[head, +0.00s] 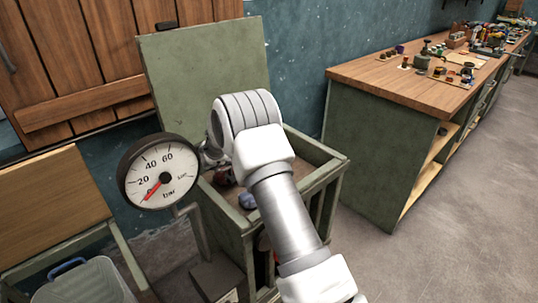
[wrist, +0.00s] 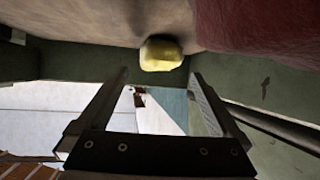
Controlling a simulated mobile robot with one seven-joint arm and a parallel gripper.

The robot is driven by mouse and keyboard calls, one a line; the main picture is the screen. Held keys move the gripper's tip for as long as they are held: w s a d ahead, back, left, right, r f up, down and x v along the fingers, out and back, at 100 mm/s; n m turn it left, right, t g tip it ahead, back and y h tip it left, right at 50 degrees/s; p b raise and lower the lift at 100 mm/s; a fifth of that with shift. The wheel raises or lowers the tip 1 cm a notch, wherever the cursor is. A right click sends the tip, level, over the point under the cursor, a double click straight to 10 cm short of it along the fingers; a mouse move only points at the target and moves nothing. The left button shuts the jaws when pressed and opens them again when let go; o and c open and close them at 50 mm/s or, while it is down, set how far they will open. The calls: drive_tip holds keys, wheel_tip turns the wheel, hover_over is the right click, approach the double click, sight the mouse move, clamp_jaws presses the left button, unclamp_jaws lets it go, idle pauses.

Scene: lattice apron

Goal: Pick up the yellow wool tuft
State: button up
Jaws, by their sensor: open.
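The yellow wool tuft (wrist: 160,53) is a small rounded lump in the wrist view, lying against a greyish-pink surface. My gripper (wrist: 158,76) is open, with one finger on each side of the picture's middle. The tuft shows just beyond the fingertips, roughly centred between them, and nothing is held. In the head view my arm hangs over an open green slatted bin (head: 329,171). The arm hides the gripper's fingers there, and I cannot see the tuft in that view.
In the wrist view a dark red thing (wrist: 255,25) lies beside the tuft, near a green wall (wrist: 268,85). A blue-grey lump (head: 247,201) lies in the bin. A pressure gauge (head: 158,180) stands close at its left. A workbench (head: 400,85) stands at right.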

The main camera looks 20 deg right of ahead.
drive_tip(key=b+x, duration=0.1)
drive_tip(key=x, duration=0.4)
drive_tip(key=shift+d+f, duration=0.2)
drive_tip(key=c, duration=1.3)
drive_tip(key=shift+r, duration=0.15)
